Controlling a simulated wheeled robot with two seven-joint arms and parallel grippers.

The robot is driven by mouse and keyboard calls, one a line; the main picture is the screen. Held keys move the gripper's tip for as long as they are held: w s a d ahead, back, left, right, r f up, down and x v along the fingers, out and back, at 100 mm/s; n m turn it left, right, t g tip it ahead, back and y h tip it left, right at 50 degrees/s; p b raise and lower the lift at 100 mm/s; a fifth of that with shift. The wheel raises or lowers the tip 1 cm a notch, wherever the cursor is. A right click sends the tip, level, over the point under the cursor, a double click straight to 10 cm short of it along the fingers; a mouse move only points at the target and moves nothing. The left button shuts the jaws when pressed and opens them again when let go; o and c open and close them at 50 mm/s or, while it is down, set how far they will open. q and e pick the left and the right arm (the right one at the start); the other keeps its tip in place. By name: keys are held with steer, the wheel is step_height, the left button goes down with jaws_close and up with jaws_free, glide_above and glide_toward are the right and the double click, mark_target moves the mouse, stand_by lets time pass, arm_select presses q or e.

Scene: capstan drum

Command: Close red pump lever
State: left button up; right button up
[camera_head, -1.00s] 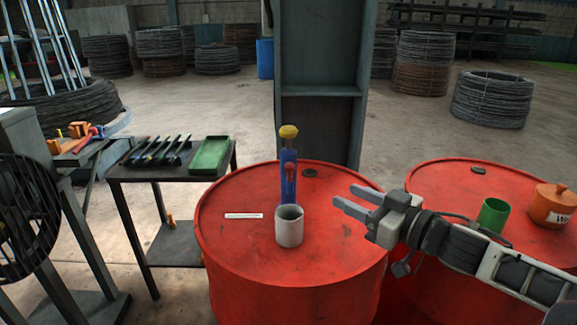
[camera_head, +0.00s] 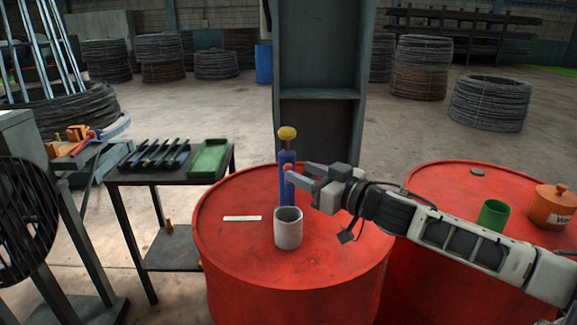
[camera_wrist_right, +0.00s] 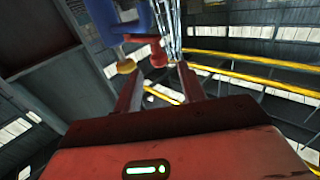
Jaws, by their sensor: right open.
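The pump (camera_head: 286,195) stands upright on the near red drum, with a blue body and a yellow knob on top. Its red lever (camera_head: 288,169) shows on the upper part of the body. My right gripper (camera_head: 298,172) is open just right of the lever, fingers pointing left at it. In the right wrist view, the red lever (camera_wrist_right: 158,54) lies just beyond and roughly between the open fingertips (camera_wrist_right: 158,72), with the blue body (camera_wrist_right: 122,20) above left. I cannot tell whether a finger touches the lever. My left gripper is out of view.
A white-grey cup (camera_head: 288,230) stands on the drum (camera_head: 240,255) just in front of the pump, below my gripper. A white strip lies left of it. A second drum at right holds a green cup (camera_head: 493,214) and an orange pot (camera_head: 552,206). A grey column stands behind.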

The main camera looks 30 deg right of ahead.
mark_target(293, 166)
steer(key=x, duration=0.3)
steer(key=shift+r+p, duration=0.15)
steer(key=shift+p, duration=0.25)
steer(key=shift+x, duration=1)
jaws_close()
